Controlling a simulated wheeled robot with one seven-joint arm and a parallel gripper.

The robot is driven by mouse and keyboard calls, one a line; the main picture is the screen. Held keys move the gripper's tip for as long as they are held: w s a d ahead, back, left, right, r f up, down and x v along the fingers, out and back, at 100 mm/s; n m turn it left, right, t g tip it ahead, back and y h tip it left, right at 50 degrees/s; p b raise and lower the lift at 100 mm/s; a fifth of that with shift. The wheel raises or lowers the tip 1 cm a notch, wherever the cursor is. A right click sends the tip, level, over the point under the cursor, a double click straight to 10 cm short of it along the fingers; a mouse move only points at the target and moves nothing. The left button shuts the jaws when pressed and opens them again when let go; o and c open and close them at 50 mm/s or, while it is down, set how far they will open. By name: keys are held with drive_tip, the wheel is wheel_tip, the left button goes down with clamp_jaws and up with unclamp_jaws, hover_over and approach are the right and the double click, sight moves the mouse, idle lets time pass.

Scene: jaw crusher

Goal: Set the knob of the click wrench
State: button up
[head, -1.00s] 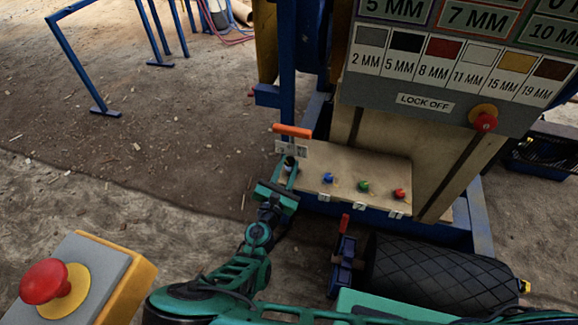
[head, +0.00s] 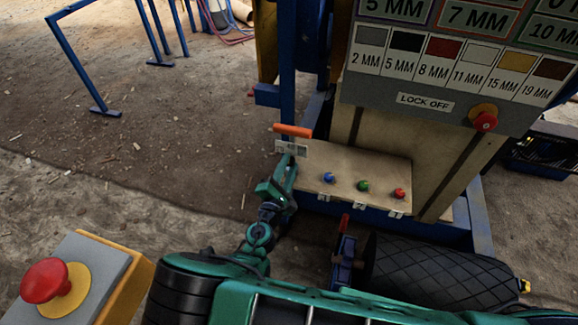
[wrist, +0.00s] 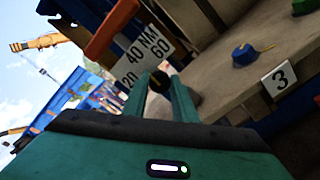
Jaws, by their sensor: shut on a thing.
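The click wrench shows an orange bar (head: 292,131) above a white scale plate (head: 290,148) at the left end of the beige bench. In the wrist view the plate (wrist: 142,52) reads 20, 40 and 60 NM. A small dark knob (wrist: 159,82) sits between my fingertips in front of the plate. My gripper (wrist: 160,92) is shut on this knob, one finger on each side. In the head view my gripper (head: 290,170) reaches up to the bench's left end and hides the knob. I cannot make out a pointer on the scale.
Blue (head: 328,178), green (head: 362,186) and red (head: 398,193) knobs stand on the bench (head: 375,165) to the right. A tag with a 3 (wrist: 280,77) is on its front edge. A dark roller (head: 430,270) lies below. Open ground is to the left.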

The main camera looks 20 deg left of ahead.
idle(0.3)
drive_tip(key=o, duration=1)
drive_tip(key=shift+f, duration=0.1)
drive_tip(key=shift+o, duration=0.2)
drive_tip(key=s, duration=1)
drive_tip(key=shift+s, duration=0.4)
drive_tip(key=shift+a, duration=0.1)
